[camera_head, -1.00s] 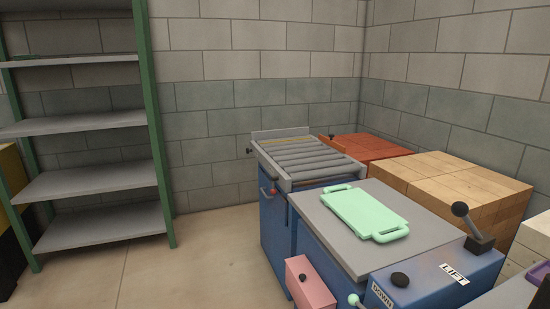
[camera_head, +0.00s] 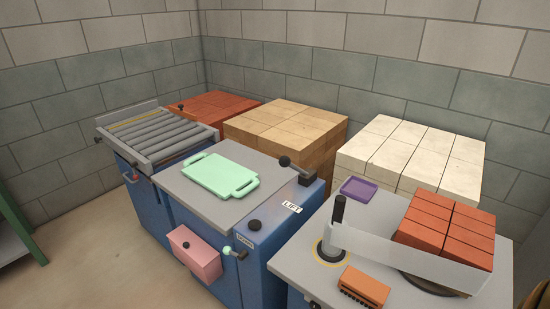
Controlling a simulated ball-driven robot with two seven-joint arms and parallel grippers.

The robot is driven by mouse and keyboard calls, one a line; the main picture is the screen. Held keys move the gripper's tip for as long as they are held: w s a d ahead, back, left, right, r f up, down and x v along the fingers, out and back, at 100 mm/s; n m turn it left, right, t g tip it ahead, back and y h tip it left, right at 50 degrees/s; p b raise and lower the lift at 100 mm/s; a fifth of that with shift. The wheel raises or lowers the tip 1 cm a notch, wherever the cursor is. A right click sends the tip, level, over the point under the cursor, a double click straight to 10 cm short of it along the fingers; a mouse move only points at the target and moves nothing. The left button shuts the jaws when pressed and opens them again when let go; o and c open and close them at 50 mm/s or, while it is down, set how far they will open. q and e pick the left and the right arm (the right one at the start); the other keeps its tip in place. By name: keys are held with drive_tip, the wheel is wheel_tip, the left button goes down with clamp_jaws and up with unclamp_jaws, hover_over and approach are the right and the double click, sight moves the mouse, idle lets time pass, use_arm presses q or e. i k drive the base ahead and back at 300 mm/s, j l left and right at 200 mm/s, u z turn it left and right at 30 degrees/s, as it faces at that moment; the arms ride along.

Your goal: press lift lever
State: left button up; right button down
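The lift lever (camera_head: 297,170) is a dark lever with a round black knob, on a black block at the back right corner of the blue lift station (camera_head: 262,262). The white "LIFT" label (camera_head: 292,207) is in front of it. A black knob (camera_head: 254,225) stands by a second, smaller label, too small to read now. A mint-green tray with handles (camera_head: 220,175) lies on the grey top (camera_head: 188,189). Neither of my grippers shows in the view.
A roller conveyor (camera_head: 160,134) adjoins the station at left. A pink box (camera_head: 195,254) and a mint-knobbed handle (camera_head: 228,250) stick out in front. Red, tan and white block stacks (camera_head: 412,155) stand behind. At right, a grey table (camera_head: 458,301) holds red bricks (camera_head: 447,225), a dark post (camera_head: 338,213) and a brush (camera_head: 363,288).

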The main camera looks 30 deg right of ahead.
sight(284, 162)
drive_tip(key=i+j, duration=0.1)
drive_tip(key=i, duration=0.25)
drive_tip(key=i+j, duration=0.1)
drive_tip(key=i, duration=0.3)
drive_tip(key=i+z, duration=0.25)
drive_tip(key=k+z, duration=0.1)
drive_tip(key=z, duration=1.3)
